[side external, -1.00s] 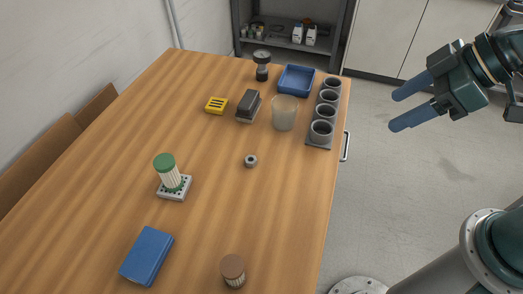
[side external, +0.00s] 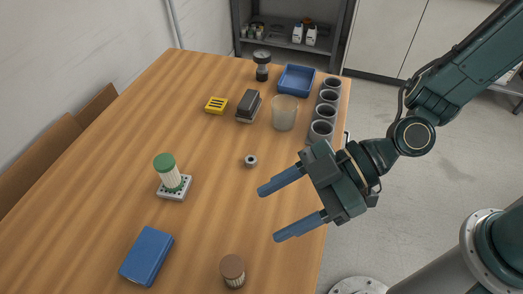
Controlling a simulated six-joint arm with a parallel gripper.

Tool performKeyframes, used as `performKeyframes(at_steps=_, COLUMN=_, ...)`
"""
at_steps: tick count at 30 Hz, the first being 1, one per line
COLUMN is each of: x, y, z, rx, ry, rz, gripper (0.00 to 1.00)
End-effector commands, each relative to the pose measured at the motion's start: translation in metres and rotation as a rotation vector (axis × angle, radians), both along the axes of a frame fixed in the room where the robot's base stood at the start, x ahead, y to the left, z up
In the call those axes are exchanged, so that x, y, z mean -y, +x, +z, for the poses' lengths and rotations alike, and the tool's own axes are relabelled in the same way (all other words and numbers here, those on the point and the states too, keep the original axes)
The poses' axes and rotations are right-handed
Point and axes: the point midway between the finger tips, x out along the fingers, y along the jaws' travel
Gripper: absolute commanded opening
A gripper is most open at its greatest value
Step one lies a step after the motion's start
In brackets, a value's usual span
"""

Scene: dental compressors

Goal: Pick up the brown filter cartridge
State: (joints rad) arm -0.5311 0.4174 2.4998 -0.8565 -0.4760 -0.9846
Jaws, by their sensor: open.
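The brown filter cartridge (side external: 233,271) stands upright on the wooden table near the front edge of the picture, with a brown cap and a pale pleated body. My gripper (side external: 279,213) is open and empty, with two blue fingers pointing left. It hangs over the right side of the table, above and to the right of the cartridge in the picture. The lower finger is closer to the cartridge, and a gap shows between them.
A green-capped filter (side external: 169,172) stands on a grey perforated base, with a blue box (side external: 147,256) at the lower left. A small metal ring (side external: 250,161) lies mid-table. A frosted cup (side external: 284,113), blue tray (side external: 297,80) and row of grey cups (side external: 321,132) stand farther back.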

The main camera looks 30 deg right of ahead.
Motion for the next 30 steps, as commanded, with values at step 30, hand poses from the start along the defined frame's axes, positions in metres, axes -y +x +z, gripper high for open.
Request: performKeyframes(at_steps=30, x=-0.05, y=-0.031, z=-0.087, rx=0.02, ry=0.09, rz=-0.087, gripper=0.59)
